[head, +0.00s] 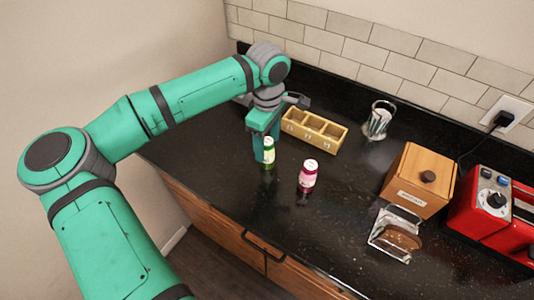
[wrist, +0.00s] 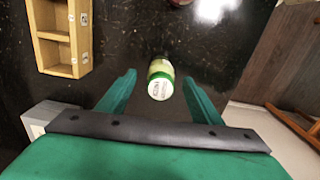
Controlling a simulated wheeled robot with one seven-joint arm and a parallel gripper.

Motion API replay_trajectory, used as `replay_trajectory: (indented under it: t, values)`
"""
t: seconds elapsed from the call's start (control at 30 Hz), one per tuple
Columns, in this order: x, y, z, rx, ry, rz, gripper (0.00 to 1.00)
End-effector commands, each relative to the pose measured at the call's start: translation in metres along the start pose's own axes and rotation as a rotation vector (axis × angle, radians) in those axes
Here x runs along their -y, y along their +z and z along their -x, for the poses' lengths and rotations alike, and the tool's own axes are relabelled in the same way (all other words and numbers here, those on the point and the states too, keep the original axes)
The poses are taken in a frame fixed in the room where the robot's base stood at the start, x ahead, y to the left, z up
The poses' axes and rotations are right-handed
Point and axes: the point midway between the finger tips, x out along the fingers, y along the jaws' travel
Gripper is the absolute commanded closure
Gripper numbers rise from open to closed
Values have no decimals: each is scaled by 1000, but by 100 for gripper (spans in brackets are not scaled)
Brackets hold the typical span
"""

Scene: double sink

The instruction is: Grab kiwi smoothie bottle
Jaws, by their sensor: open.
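The kiwi smoothie bottle (head: 268,152), with a white cap and a green and pale label, stands upright on the black counter. In the wrist view the bottle (wrist: 160,78) shows between the fingertips of my gripper (wrist: 160,85), with a gap on each side. My gripper (head: 262,150) points down over the counter, open and empty. In the head view one finger is right beside the bottle; whether they touch cannot be told there.
A pink bottle with a white cap (head: 308,174) stands to the right. A wooden compartment box (head: 314,131) lies behind. Farther right are a glass (head: 379,120), a wooden bread box (head: 417,180), a rack with bread (head: 396,238) and a red toaster (head: 480,203). The front counter is clear.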

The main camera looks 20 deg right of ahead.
Motion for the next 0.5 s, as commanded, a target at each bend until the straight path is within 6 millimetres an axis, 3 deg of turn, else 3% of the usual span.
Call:
replay_trajectory:
  t: [0.17,0.4,0.5]
  values:
    - [1,-1,0,0,0,1,41]
    - [1,-2,0,0,0,3,98]
    - [1,-1,0,0,1,3,100]
